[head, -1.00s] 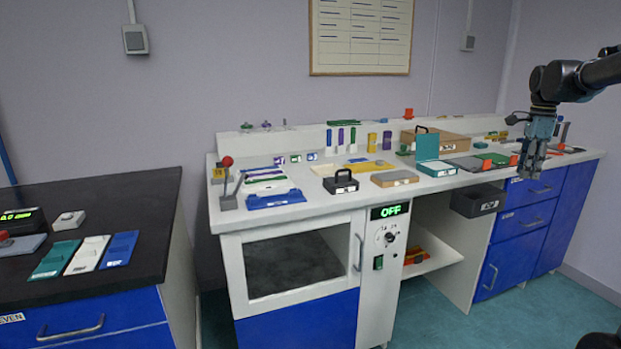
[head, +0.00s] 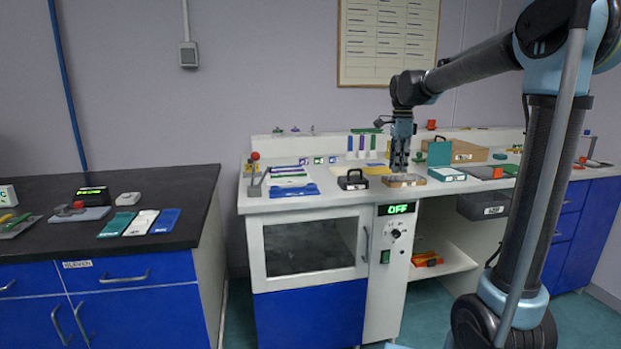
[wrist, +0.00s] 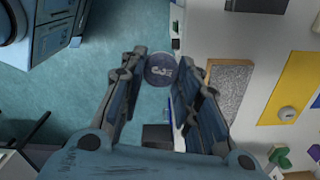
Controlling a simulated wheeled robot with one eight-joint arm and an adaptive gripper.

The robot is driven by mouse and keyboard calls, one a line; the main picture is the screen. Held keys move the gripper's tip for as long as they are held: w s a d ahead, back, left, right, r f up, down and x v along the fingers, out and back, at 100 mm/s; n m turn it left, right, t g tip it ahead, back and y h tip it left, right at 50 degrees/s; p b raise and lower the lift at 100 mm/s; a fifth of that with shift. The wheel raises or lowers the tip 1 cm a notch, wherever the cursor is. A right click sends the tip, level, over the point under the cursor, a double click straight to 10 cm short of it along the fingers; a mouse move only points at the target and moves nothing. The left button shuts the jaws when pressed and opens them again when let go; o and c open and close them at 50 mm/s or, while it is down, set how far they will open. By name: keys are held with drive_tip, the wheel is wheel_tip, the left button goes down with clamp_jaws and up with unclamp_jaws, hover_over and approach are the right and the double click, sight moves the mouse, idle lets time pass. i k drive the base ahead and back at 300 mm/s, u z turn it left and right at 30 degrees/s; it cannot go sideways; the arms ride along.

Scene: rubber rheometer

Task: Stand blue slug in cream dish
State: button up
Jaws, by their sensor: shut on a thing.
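My gripper (head: 399,165) is in front of the middle of the white bench in the head view. In the wrist view my gripper (wrist: 159,60) is shut on the blue slug (wrist: 160,70), a round dark blue-grey piece with pale marks on its face. The slug sits between the fingertips, over the teal floor beside the bench edge in that picture. I cannot make out the slug in the head view. I cannot pick out the cream dish in either view.
A yellow plate (wrist: 293,85) and a grey slab (wrist: 226,92) lie near my gripper. A dark-topped bench (head: 190,195) stands at left.

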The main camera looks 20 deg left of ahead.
sight(344, 171)
drive_tip(key=u, duration=0.5)
drive_tip(key=i, duration=1)
drive_tip(key=z, duration=0.05)
